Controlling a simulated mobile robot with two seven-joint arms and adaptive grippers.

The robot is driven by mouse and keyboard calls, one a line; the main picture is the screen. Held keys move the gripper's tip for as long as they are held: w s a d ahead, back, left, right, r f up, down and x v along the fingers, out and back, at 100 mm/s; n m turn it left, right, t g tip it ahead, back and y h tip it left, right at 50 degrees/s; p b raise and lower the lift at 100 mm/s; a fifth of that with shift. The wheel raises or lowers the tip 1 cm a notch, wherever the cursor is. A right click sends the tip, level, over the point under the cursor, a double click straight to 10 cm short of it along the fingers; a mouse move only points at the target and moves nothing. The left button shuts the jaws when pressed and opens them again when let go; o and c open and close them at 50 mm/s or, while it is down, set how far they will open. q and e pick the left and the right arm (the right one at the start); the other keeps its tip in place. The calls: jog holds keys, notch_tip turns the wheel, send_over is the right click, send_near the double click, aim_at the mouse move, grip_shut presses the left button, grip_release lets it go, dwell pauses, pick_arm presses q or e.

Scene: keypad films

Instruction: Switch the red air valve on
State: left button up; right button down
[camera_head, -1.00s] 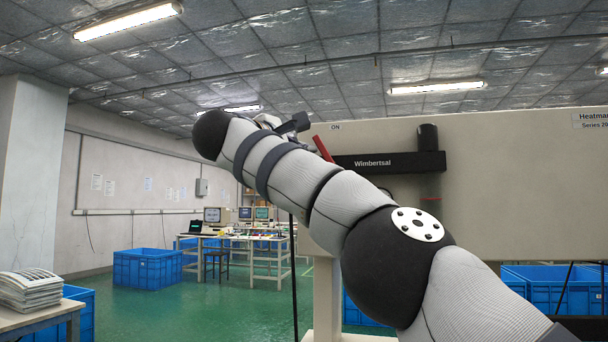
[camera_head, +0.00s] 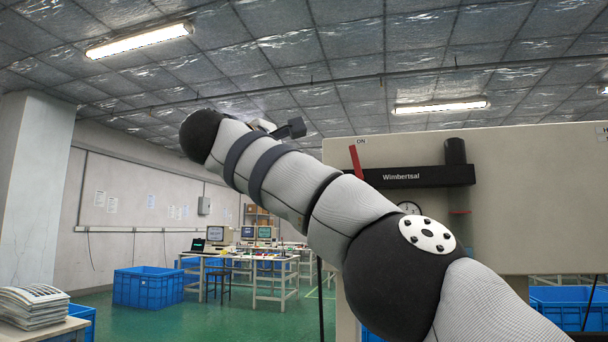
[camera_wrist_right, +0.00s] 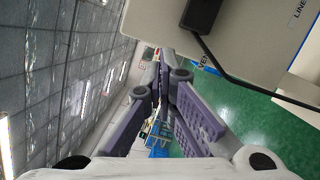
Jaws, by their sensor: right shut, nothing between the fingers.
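The red valve lever (camera_head: 356,160) stands nearly upright, its top leaning slightly left, just left of and below the "ON" label on the beige panel (camera_head: 540,200). Its lower end meets a black bar (camera_head: 420,176) marked "Wimbertsal". My right arm crosses the head view in front of the panel, and its hand end is left of the lever, apart from it in the picture. The right gripper's fingers (camera_wrist_right: 166,65) show in the wrist view, shut and empty; I cannot make out the lever there. My left gripper is not in view.
A dark cylinder (camera_head: 455,151) stands on the bar's right end. A round gauge (camera_head: 408,208) sits below the bar, partly behind my arm. In the wrist view, a black box (camera_wrist_right: 200,15) with a cable is on the panel. Blue crates (camera_head: 149,286) and workbenches stand farther back.

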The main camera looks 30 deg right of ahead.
jog(key=s+a, duration=0.2)
jog(key=s+a+b, duration=0.1)
jog(key=a, duration=0.1)
jog(key=shift+s+a+f, duration=0.1)
jog(key=shift+s+a, duration=0.1)
jog(key=shift+s, duration=0.2)
